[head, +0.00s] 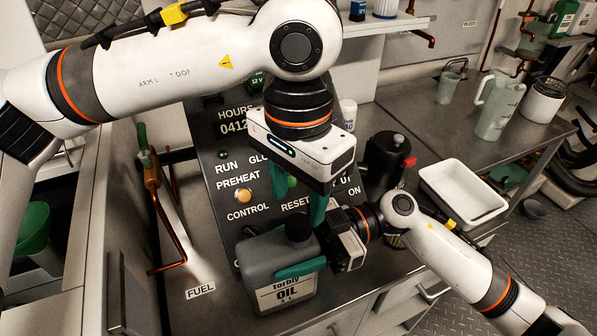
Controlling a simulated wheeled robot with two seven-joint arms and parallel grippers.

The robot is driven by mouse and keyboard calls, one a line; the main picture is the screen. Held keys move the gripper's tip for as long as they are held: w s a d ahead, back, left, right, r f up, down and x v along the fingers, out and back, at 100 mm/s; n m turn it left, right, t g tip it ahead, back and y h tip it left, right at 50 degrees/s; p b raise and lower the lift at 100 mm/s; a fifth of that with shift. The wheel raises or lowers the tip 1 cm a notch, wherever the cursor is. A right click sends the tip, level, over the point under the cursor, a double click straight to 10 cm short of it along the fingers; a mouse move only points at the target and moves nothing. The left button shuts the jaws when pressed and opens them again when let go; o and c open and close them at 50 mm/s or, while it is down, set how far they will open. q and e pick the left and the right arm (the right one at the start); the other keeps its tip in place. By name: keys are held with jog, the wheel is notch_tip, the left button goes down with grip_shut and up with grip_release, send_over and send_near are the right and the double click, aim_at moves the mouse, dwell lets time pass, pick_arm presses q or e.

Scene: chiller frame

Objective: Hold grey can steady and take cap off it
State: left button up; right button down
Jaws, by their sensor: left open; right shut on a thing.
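The grey can (262,262), labelled as oil, stands upright on the metal worktop in the head view. A dark round cap (298,229) sits on its top. My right gripper (300,269) reaches in from the right and is shut on the can, with a green finger across its front above the label. My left gripper (303,208) points down from above, open, with its green fingers just over the cap. I cannot tell whether those fingers touch the cap. The far side of the can is hidden.
A control panel (232,165) with knobs and lamps stands behind the can. A copper pipe with a green handle (152,180) is to the left. A dark pot (387,158) and a white tray (463,190) are to the right. Bare worktop (190,245) lies left of the can.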

aim_at(298, 224)
pick_arm(q)
jog(key=shift+f, duration=2.35)
